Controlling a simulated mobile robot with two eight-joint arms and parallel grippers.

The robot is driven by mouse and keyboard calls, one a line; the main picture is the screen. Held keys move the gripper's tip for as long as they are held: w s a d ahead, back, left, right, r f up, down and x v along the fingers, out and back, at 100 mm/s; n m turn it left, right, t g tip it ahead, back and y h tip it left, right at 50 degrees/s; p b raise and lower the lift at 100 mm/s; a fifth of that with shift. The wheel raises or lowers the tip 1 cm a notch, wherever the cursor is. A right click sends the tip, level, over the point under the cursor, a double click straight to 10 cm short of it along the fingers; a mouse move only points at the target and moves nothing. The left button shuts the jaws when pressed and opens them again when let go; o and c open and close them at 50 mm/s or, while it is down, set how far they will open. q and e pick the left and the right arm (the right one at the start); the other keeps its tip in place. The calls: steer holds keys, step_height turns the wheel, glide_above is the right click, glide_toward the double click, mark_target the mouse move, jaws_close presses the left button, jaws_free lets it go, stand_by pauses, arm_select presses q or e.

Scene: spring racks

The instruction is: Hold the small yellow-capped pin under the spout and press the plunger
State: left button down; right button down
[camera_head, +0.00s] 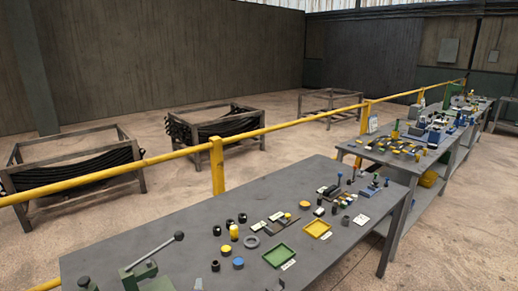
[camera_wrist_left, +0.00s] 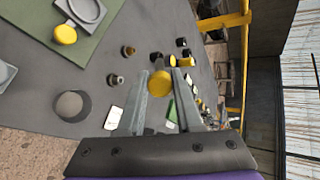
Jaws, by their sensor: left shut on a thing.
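My left gripper (camera_wrist_left: 162,76) shows in the left wrist view, its two grey fingers shut on a yellow-capped pin. The round yellow cap (camera_wrist_left: 159,87) faces the camera between the fingers; the pin's shank is hidden. The grip is above the grey tabletop. I cannot clearly make out the spout and plunger. A green lever device (camera_head: 150,274) stands at the near left of the table in the head view, and small blue devices with upright knobs (camera_head: 371,189) stand at its far end. My right gripper is not in view.
A yellow rail (camera_head: 300,121) runs behind. In the wrist view, a dark cylinder (camera_wrist_left: 72,105) and a green mat (camera_wrist_left: 85,46) lie left.

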arm_select(q)
step_height(320, 180, down, 8)
steer(key=s+m+h, duration=0.2)
steer(key=shift+a+m+h, duration=0.15)
steer(key=shift+m+h, duration=0.15)
steer(key=shift+s+f, duration=0.1)
steer(key=shift+s, duration=0.05)
